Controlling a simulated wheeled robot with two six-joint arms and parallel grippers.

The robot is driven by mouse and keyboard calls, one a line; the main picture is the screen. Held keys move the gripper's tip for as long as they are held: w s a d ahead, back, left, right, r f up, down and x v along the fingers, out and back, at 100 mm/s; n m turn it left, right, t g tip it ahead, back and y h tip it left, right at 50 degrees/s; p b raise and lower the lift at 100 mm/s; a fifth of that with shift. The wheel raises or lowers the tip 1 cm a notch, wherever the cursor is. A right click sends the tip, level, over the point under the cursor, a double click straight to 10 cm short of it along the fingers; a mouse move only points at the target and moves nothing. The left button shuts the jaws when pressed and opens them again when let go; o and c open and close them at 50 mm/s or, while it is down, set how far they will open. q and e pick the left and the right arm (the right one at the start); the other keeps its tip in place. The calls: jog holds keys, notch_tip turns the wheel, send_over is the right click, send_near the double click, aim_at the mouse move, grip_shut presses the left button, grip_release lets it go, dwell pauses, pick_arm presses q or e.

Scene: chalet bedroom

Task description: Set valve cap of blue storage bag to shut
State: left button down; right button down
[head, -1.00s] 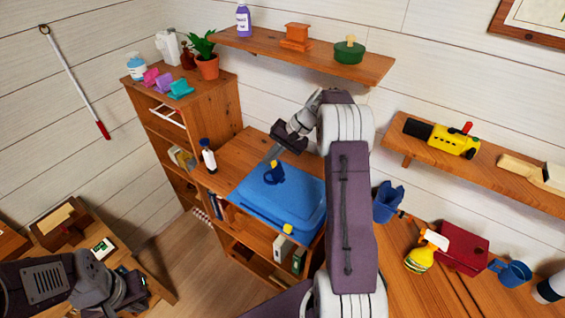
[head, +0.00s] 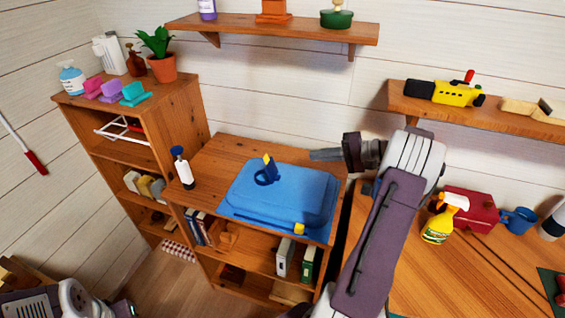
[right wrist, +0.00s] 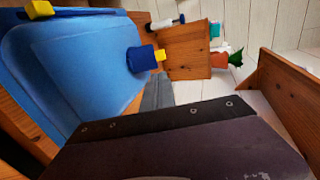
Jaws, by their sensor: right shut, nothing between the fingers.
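The blue storage bag (head: 300,190) lies flat on top of the low wooden cabinet. Its valve cap (head: 266,172) is dark blue with a yellow tab and stands up tilted from the bag's top, so it looks open. The cap also shows in the right wrist view (right wrist: 141,59). A yellow slider (head: 299,228) sits at the bag's front edge. My right gripper (head: 314,155) is shut and empty, over the bag's back right corner, apart from the cap and to its right. Of my left arm only a part shows at the bottom left; its gripper cannot be made out.
A white bottle with a dark top (head: 183,168) stands left of the bag on the cabinet (head: 220,152). A wall shelf (head: 280,29) hangs above. A yellow spray bottle (head: 442,220) and a red box (head: 470,212) stand on the desk at right. Air above the bag is free.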

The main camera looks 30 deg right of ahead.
aim_at(266, 157)
jog(key=p+x, duration=0.3)
jog(key=x, duration=1.1)
jog(key=shift+w+a, duration=0.15)
jog(key=shift+a, duration=0.15)
jog(key=shift+f, duration=0.1)
jog(key=shift+w+a+r+g+h+p, duration=0.25)
jog(key=shift+w+a+g+h+p, duration=0.4)
jog(key=shift+g+h+p, duration=0.25)
jog(key=w+a+g+h+p, duration=0.1)
jog(key=p, duration=0.2)
jog(key=w+a+f+g+h+p, duration=0.1)
jog(key=g+p, duration=0.1)
jog(key=p, duration=0.1)
jog(key=shift+w+a+h, duration=0.1)
jog(key=shift+w+h, duration=0.2)
jog(key=shift+h, duration=0.1)
jog(key=f, duration=0.1)
jog(key=w+a+f+g, duration=0.1)
jog(key=f, duration=0.1)
jog(key=shift+w+a+h, duration=0.1)
jog(key=shift+w+h, duration=0.15)
jog(key=shift+h, duration=0.15)
jog(key=shift+b+x, duration=1.35)
jog(key=shift+x, duration=0.1)
jog(key=shift+s+f+g, duration=0.1)
jog(key=shift+s+g, duration=0.05)
jog(key=shift+g, duration=0.15)
